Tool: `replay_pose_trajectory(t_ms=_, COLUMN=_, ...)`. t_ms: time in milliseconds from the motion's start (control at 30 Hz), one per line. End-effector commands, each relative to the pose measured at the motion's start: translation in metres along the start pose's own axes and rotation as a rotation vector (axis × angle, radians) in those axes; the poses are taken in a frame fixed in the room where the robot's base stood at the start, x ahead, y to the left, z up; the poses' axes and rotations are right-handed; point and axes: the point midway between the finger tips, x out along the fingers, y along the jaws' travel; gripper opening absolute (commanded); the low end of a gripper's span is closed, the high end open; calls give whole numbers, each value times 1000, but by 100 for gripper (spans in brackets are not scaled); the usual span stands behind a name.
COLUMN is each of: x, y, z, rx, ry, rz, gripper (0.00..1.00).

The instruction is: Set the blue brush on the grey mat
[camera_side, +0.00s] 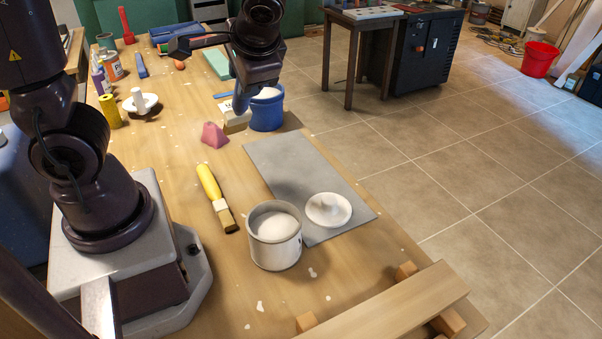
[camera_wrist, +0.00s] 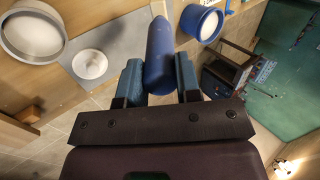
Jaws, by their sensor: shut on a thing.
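My gripper (camera_wrist: 158,75) is shut on the blue brush (camera_wrist: 158,50). Its rounded blue handle shows between the two jaws in the wrist view. In the side view my gripper (camera_side: 241,98) is over the table beside the blue pot, beyond the far end of the grey mat (camera_side: 285,155). The brush is hard to separate from the jaws there, and its bristles cannot be made out for sure. The mat lies flat, and it also shows in the wrist view (camera_wrist: 115,35).
A blue pot (camera_side: 267,112) stands beside my gripper, with a pale block (camera_side: 235,120) nearby. A pink block (camera_side: 214,135), a yellow-handled brush (camera_side: 214,195) and a white pot (camera_side: 275,240) stand or lie left of the mat. The mat's far half is clear.

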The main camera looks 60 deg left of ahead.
Motion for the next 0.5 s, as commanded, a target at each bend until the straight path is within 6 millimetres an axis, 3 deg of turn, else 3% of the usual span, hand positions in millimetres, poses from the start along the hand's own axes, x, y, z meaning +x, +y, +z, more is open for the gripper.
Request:
replay_pose_trajectory(t_ms=167, x=10, y=1, z=-7, rx=27, ry=14, rz=-1, gripper=6)
replay_pose_trajectory(t_ms=500, x=51, y=4, z=-81, rx=27, ry=13, rz=-3, gripper=6)
